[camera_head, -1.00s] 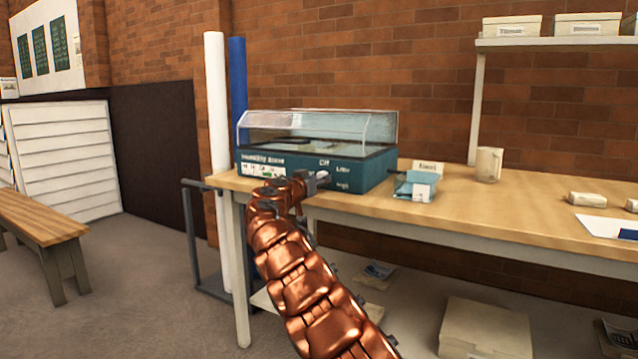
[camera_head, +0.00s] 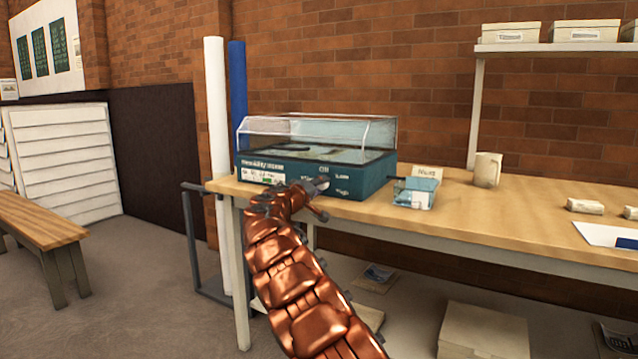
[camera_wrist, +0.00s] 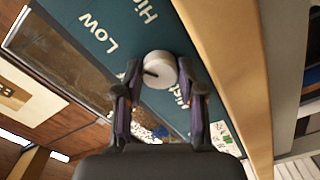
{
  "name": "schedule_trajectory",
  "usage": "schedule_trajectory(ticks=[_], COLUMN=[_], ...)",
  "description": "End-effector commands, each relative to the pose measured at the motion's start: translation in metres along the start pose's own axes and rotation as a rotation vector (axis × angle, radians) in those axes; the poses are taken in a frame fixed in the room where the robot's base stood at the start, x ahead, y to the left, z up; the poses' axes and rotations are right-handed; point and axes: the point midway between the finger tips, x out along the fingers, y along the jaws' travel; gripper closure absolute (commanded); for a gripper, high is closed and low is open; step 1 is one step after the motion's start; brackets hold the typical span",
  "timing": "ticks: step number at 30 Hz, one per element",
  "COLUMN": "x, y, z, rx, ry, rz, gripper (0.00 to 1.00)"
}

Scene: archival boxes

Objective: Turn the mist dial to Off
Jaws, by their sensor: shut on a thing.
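The humidity case (camera_head: 357,178) is a teal box with a clear cover on the workbench. Its mist dial (camera_wrist: 160,66) is a round whitish knob on the teal front in the wrist view. A dark mark on the knob points left in that picture, towards the case's glass side. The words Low and High are readable above the dial there; the Off label (camera_head: 324,169) shows above the dial area in the head view. My gripper (camera_wrist: 162,77) is shut on the dial, one finger on each side. It also shows in the head view (camera_head: 318,186), small against the front panel.
The workbench (camera_head: 470,210) has its front edge just below the case. A small blue tray (camera_head: 413,195) with a card stands right of the case, and a mug (camera_head: 487,170) further right. White and blue rolls (camera_head: 217,140) stand at the left.

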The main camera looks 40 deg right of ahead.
Motion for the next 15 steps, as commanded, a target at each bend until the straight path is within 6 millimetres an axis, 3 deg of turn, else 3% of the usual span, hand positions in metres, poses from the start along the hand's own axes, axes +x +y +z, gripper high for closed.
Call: schedule_trajectory(ticks=[15], x=[-0.0005], y=[0.0047], z=[-0.0042], rx=[-0.49], ry=[0.004], rz=[0.0], gripper=[0.96])
